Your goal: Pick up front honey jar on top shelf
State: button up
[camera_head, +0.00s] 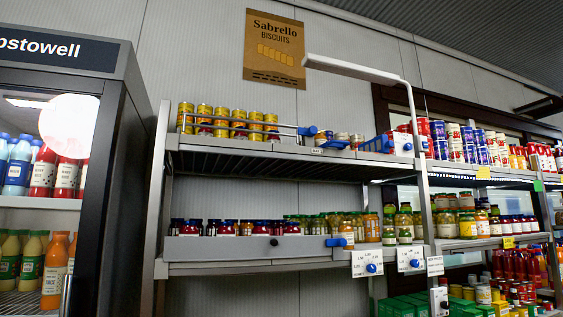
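The top shelf (260,145) of the middle rack holds a row of yellow-gold tins or jars (222,116) at its left, behind a thin metal rail. A few red items show low in that row. I cannot tell whether any of these are honey jars; labels are too small to read. Amber jars (371,227) that look like honey stand on the shelf below, right of a row of dark and red jars (222,227). My gripper is not in view.
A pale bent bar (355,70) juts out above the rack's right end. A drinks fridge (115,170) stands at left. A second stocked rack (490,180) is at right.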

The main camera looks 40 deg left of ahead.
aim_at(320, 138)
jog(key=u, duration=0.85)
jog(key=i, duration=1.5)
jog(key=u, duration=0.7)
